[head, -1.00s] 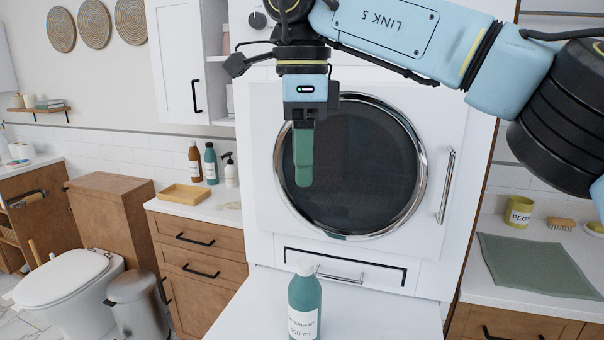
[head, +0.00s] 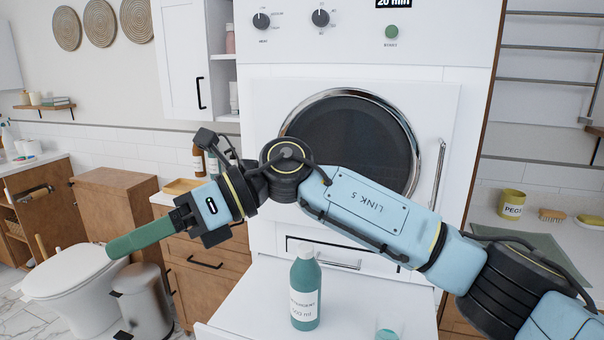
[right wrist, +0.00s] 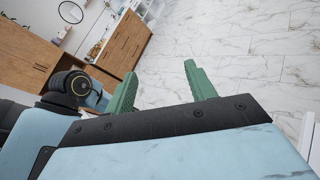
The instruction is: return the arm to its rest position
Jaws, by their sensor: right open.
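My right arm reaches in from the lower right of the head view, across the front of the white machine. Its right gripper (head: 130,243) points left, in front of the toilet and the wooden drawers. In the right wrist view the two green fingers (right wrist: 160,88) stand apart with nothing between them, and the floor lies beyond. The gripper is open and empty. My left gripper does not show.
A teal detergent bottle (head: 304,290) stands upright on the white pull-out shelf (head: 255,300), below the arm. A teal-filled cup (head: 387,334) is near it. The white machine (head: 265,110) is close behind the arm. A bin (head: 140,300) and toilet (head: 70,285) are at left.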

